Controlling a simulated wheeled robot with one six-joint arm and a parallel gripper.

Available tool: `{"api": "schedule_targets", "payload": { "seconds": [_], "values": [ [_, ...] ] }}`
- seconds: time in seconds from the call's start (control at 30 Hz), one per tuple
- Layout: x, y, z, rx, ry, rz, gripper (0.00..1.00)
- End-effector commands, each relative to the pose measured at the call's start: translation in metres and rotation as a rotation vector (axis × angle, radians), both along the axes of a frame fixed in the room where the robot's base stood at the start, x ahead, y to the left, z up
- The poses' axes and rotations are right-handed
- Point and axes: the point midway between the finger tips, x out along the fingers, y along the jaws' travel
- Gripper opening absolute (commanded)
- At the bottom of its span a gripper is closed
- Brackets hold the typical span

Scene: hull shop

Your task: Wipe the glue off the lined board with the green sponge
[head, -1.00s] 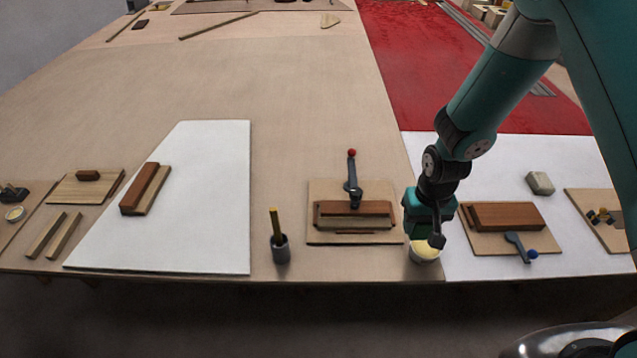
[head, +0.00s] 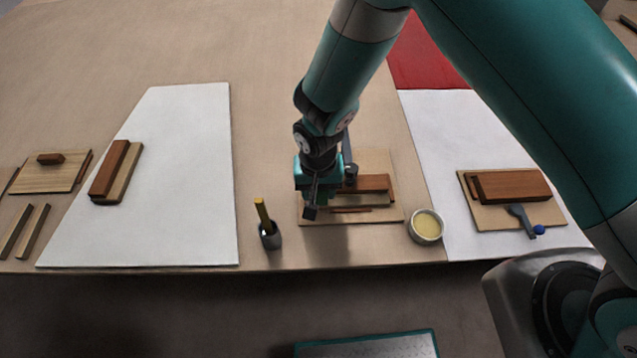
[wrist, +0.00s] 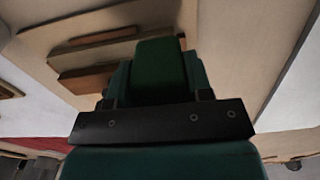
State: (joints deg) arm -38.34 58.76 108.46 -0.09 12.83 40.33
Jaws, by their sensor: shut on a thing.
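My gripper (head: 313,203) is above the left front part of the clamp board (head: 385,215) in the head view. In the wrist view a dark green block, the green sponge (wrist: 160,68), sits between the fingers, and the gripper is shut on it. The sponge cannot be made out in the head view. The clamp board carries a brown wood block (head: 375,183) and hides partly behind my arm; it also shows in the wrist view (wrist: 105,52). I cannot make out lines or glue on any board.
A pot of pale yellow stuff (head: 426,226) stands right of the clamp board. A dark cup with a yellow-handled tool (head: 270,236) stands to its left. A white sheet (head: 190,200) with wood blocks lies further left. Another clamp board (head: 500,215) lies on the right sheet.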

Motion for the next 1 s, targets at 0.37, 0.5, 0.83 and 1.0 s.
{"api": "schedule_targets", "payload": {
  "seconds": [0.37,0.5,0.83,1.0],
  "values": [
    [-0.001,-0.036,-0.023,-0.001,0.001,-0.003,0.27],
    [-0.001,-0.052,-0.023,0.0,0.001,-0.003,0.27],
    [-0.002,-0.066,-0.024,0.0,-0.001,0.0,0.27],
    [-0.002,-0.066,-0.024,0.0,0.0,0.0,0.27]
  ]
}}
